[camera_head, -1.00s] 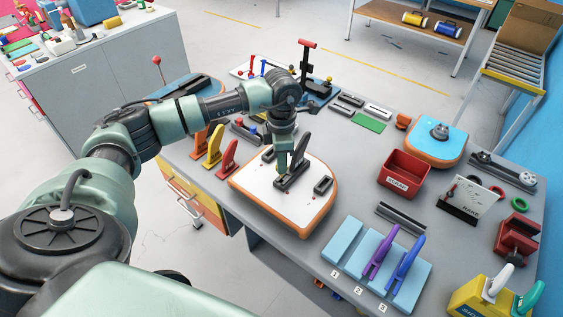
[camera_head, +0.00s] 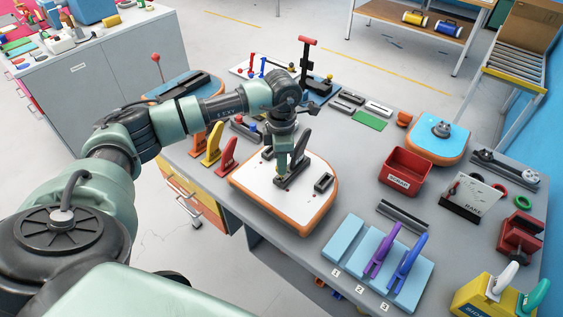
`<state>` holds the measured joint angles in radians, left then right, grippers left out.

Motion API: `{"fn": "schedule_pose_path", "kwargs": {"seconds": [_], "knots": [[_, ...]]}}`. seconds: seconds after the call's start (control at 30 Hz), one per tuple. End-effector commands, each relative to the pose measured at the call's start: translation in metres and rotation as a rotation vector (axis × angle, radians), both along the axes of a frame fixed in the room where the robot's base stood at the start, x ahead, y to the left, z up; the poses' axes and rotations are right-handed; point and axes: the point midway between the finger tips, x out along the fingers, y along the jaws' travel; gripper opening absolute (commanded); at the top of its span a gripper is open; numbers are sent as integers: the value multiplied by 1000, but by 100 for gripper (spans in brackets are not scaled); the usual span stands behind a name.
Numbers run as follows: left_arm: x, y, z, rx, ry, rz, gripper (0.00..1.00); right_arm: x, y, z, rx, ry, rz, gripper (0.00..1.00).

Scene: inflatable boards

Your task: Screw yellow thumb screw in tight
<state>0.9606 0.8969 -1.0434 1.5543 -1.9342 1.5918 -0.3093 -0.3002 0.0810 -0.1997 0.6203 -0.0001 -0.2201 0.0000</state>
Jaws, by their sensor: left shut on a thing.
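The white board tail with an orange edge (camera_head: 255,182) lies on the grey table in the head view. My left gripper (camera_head: 280,174) points down at the near end of this box, beside the fin. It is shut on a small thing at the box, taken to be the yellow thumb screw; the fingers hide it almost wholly. I cannot tell how deep the screw sits. My right gripper is out of view.
Orange, yellow and red fins (camera_head: 227,157) stand left of the board. A red bin (camera_head: 404,172) is to the right. Blue blocks with purple and blue fins (camera_head: 404,268) are at the front right. A tall red-topped tool (camera_head: 305,58) stands behind my wrist.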

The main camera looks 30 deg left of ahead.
Motion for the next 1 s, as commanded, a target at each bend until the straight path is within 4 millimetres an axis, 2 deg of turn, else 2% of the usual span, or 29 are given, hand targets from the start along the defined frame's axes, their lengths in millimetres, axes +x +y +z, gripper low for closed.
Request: {"fn": "schedule_pose_path", "kwargs": {"seconds": [0.57,0.6,0.67,1.0], "knots": [[0,0,-16,0,0,0,0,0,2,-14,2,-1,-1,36],[0,0,-14,0,0,0,23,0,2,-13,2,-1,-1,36],[0,0,-14,0,0,0,38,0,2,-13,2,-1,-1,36],[0,0,-13,-1,-1,0,38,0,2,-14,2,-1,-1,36]]}}
